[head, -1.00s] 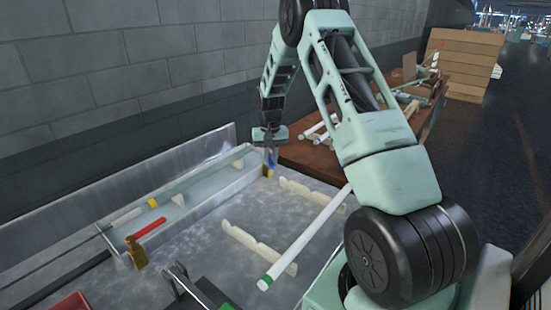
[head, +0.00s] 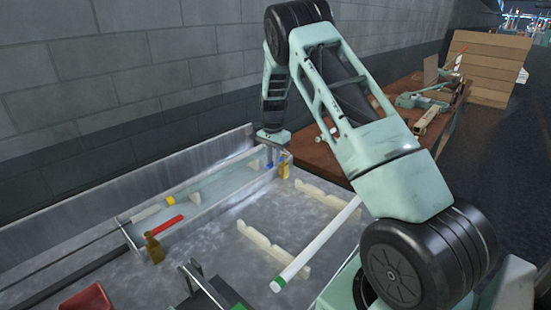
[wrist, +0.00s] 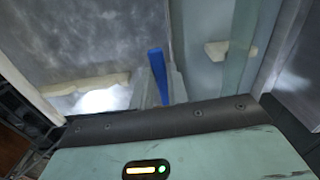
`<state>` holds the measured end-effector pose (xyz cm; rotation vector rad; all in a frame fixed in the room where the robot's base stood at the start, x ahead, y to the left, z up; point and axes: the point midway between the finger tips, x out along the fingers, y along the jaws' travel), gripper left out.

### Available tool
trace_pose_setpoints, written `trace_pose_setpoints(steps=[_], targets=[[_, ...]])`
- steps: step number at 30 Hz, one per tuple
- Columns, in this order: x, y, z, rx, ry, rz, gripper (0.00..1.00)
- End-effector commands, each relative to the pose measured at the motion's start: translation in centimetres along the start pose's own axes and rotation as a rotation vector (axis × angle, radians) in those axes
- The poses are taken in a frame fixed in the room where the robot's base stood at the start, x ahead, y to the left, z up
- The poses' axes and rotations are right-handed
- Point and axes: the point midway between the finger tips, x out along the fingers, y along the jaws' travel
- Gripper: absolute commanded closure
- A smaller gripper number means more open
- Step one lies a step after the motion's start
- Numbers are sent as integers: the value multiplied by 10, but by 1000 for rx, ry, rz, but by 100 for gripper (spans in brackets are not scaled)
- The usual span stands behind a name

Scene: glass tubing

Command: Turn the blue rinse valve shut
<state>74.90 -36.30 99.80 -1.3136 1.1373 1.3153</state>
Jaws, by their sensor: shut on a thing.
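The blue rinse valve is at the far right end of the trough in the head view. Its brass body (head: 285,169) stands at the trough's corner, and its blue handle (head: 269,164) shows only in small parts beside my fingers. My gripper (head: 276,157) points down over the valve and is shut on the blue handle. In the wrist view the blue handle (wrist: 157,75) sticks out from the grey finger (wrist: 172,86). The handle's grip point and the other finger are largely hidden.
A red-handled brass valve (head: 155,245) stands at the trough's near end. A white tube (head: 318,245) with a green end lies across cream racks (head: 262,243). A brown table (head: 320,155) stands behind the bench. A block wall (head: 130,90) runs along the left.

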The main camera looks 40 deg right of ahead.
Motion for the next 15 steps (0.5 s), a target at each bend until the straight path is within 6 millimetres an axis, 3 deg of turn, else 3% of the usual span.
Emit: trace_pose_setpoints(steps=[15], targets=[[-2,-4,-2,54,5,-4,100]])
